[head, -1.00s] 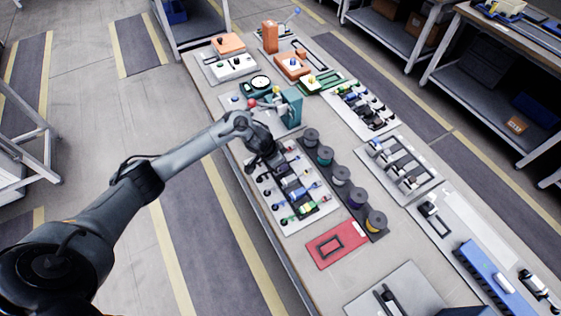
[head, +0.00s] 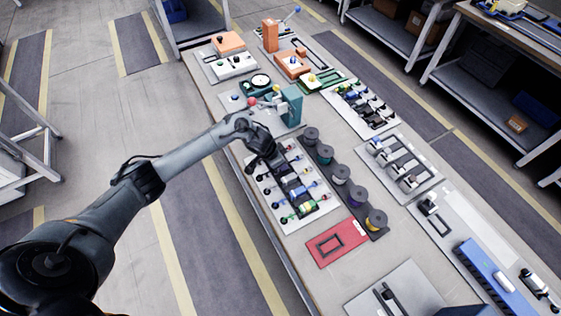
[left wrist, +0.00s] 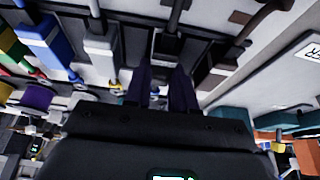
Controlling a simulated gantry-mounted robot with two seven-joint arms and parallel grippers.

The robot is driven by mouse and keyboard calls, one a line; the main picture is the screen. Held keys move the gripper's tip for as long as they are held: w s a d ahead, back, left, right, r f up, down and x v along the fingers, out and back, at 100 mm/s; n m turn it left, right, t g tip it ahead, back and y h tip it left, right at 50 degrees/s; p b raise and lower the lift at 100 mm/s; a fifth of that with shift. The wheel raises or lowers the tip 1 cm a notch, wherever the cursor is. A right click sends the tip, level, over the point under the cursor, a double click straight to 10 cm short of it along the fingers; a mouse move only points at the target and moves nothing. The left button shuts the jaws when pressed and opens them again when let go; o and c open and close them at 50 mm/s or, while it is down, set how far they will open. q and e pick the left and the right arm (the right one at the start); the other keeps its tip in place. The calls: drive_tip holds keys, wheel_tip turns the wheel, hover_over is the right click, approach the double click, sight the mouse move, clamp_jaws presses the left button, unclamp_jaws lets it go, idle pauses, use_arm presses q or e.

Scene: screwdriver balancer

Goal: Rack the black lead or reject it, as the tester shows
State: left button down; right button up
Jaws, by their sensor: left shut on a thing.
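A white lead rack (head: 322,210) lies on the bench with several leads in rows, their bodies in blue, green and dark colours. My left gripper (head: 270,158) is low at the far end of this rack. In the left wrist view my left gripper (left wrist: 163,88) is shut on a black lead (left wrist: 166,44), a dark body with a pale band, among the other leads. Its lower part is hidden by the fingers. A teal tester-like stand (head: 291,106) is just beyond my gripper. My right gripper is not in view.
Several wire spools (head: 341,175) stand in a row right of the rack. A red tray (head: 325,250) with a black-outlined slot lies at its near end. A round dial (head: 260,82) and an orange block (head: 270,36) stand farther back. Other racks (head: 398,165) are to the right.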

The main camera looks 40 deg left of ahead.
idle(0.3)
use_arm(q)
drive_tip(key=c, duration=0.9)
unclamp_jaws()
drive_tip(key=shift+o, duration=0.2)
drive_tip(key=p+v, duration=0.3)
drive_tip(key=v, duration=0.7)
drive_tip(key=shift+r, duration=0.4)
drive_tip(key=shift+s, duration=0.15)
